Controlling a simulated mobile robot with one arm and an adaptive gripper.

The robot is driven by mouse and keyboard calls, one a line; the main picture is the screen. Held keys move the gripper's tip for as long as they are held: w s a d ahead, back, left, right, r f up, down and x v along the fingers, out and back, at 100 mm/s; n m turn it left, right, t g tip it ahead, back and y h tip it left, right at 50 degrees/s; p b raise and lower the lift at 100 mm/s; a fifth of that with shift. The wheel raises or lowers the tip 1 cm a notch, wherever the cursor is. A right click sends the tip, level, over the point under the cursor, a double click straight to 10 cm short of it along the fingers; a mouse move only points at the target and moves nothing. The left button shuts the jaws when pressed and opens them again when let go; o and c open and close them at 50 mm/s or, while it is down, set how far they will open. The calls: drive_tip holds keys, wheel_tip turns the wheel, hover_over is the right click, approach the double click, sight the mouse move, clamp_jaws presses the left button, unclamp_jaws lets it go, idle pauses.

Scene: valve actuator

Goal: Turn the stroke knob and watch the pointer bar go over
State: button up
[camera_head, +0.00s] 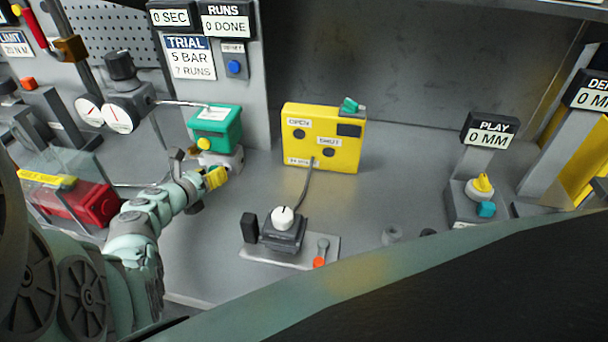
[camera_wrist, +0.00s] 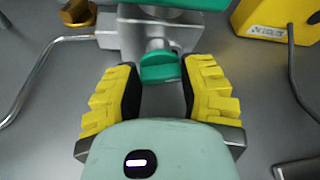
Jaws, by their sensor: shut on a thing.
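My gripper (camera_head: 215,178) is at the front of a metal valve body (camera_head: 222,158) under a green box (camera_head: 216,127). In the wrist view, my yellow-padded fingers (camera_wrist: 160,92) are on both sides of a round green knob (camera_wrist: 160,68) and shut on it. The knob projects from the metal body (camera_wrist: 150,38); I take it for the stroke knob, though no label shows. I cannot pick out the pointer bar with certainty; a small dark and yellow part (camera_wrist: 78,12) sits beside the body in the wrist view.
A yellow box (camera_head: 322,140) with a cable stands to the right. A white-topped knob unit (camera_head: 283,222) is on a plate in front of it. Bare bench lies between the valve and knob unit.

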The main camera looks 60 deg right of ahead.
drive_tip(key=shift+f+n+g+h+b, duration=0.2)
drive_tip(key=shift+n+g+h+b, duration=0.1)
drive_tip(key=shift+n+g+b, duration=0.4)
drive_tip(key=o, duration=1.2)
drive_tip(key=shift+r, duration=0.15)
drive_tip(key=shift+w+p, duration=0.1)
drive_tip(key=shift+p, duration=0.2)
